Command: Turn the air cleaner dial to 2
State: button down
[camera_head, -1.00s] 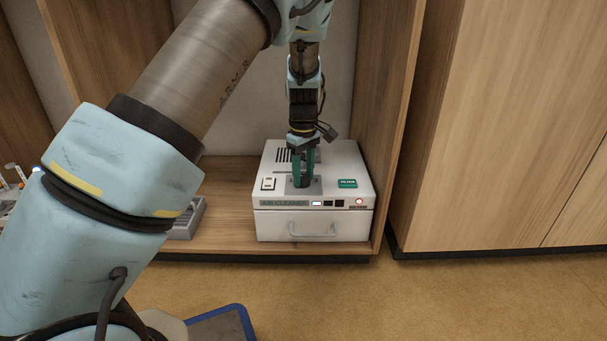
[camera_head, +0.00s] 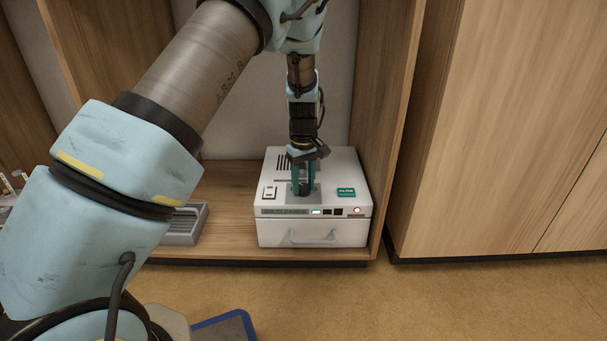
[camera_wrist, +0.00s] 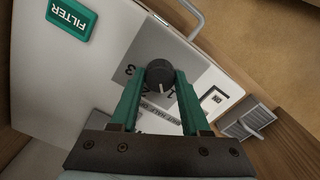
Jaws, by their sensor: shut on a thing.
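The white air cleaner (camera_head: 348,210) stands on the low shelf, with its control panel on top. Its dark round dial (camera_wrist: 158,72) sits on a grey plate (camera_wrist: 150,40) in the wrist view. A 3 shows to the left of the dial and a 1 on its lower right; a finger partly covers the other marks. A pale pointer line shows on the dial, but its exact setting is hard to tell. My gripper (camera_head: 303,188) points down, its green fingers shut on the dial from both sides. In the head view the fingers mostly hide the dial.
A green FILTER label (camera_head: 346,192) and a white switch (camera_head: 269,193) flank the grey plate. A drawer handle (camera_head: 313,236) is on the cleaner's front. The cabinet's side wall stands close on the right. A grey slotted tray (camera_head: 185,225) lies to the left.

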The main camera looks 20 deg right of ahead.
aim_at(304, 186)
jog(key=m+p, duration=0.4)
jog(key=p, duration=0.1)
jog(key=shift+r+m, duration=0.25)
jog(key=shift+m, duration=0.05)
jog(key=m+p, duration=0.4)
jog(key=shift+f, duration=0.2)
jog(key=shift+c, duration=1.9)
grip_release()
notch_tip(304, 186, up, 7)
jog(key=p, duration=0.2)
jog(key=shift+r+p, duration=0.2)
jog(key=shift+p, duration=0.15)
